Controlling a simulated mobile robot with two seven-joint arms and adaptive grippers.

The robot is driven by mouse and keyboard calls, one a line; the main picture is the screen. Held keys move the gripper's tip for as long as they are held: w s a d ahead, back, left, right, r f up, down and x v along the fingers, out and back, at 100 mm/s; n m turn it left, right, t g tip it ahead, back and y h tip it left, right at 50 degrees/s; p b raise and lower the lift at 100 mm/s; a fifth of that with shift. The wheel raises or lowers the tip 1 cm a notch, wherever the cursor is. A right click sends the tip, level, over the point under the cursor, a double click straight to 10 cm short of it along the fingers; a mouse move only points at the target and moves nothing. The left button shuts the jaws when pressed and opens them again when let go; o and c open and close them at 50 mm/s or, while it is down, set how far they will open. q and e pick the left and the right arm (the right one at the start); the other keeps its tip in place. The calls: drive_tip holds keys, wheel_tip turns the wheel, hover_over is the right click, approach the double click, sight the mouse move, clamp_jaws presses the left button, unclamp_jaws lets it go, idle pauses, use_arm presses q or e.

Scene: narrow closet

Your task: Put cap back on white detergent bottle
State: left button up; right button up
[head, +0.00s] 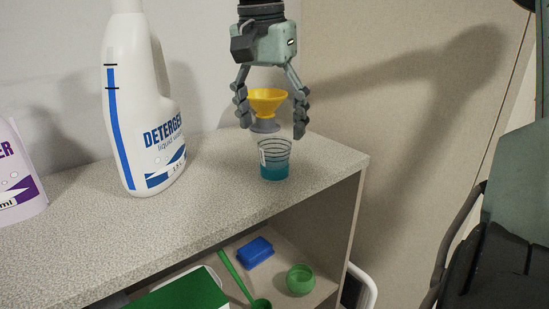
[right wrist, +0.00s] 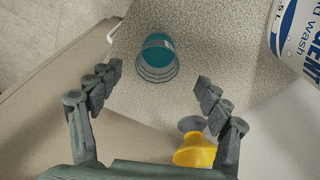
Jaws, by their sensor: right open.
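The white detergent bottle (head: 140,115) with blue lettering stands upright on the shelf top, left of my right gripper. Its top is cut off by the picture edge; part of it shows at the right wrist view's upper right (right wrist: 296,38). I cannot make out a cap for certain. My right gripper (head: 271,122) points down with its fingers spread and nothing held. A clear cup with teal liquid (head: 274,170) stands below and in front of it. In the right wrist view the cup (right wrist: 157,60) lies beyond the open fingertips (right wrist: 158,82). My left gripper is out of view.
A yellow funnel-like piece (head: 268,100) with a grey part below shows between the fingers, apparently behind them. A purple-labelled bottle (head: 17,175) stands far left. The lower shelf holds a blue sponge (head: 254,252) and a round green item (head: 300,279). The shelf top ends just right of the cup.

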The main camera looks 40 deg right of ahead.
sight(275, 143)
drive_tip(key=f, duration=0.4)
drive_tip(key=shift+s+d+f, duration=0.1)
drive_tip(key=shift+d+f, duration=0.15)
drive_tip(key=shift+d, duration=0.1)
drive_tip(key=c, duration=0.9)
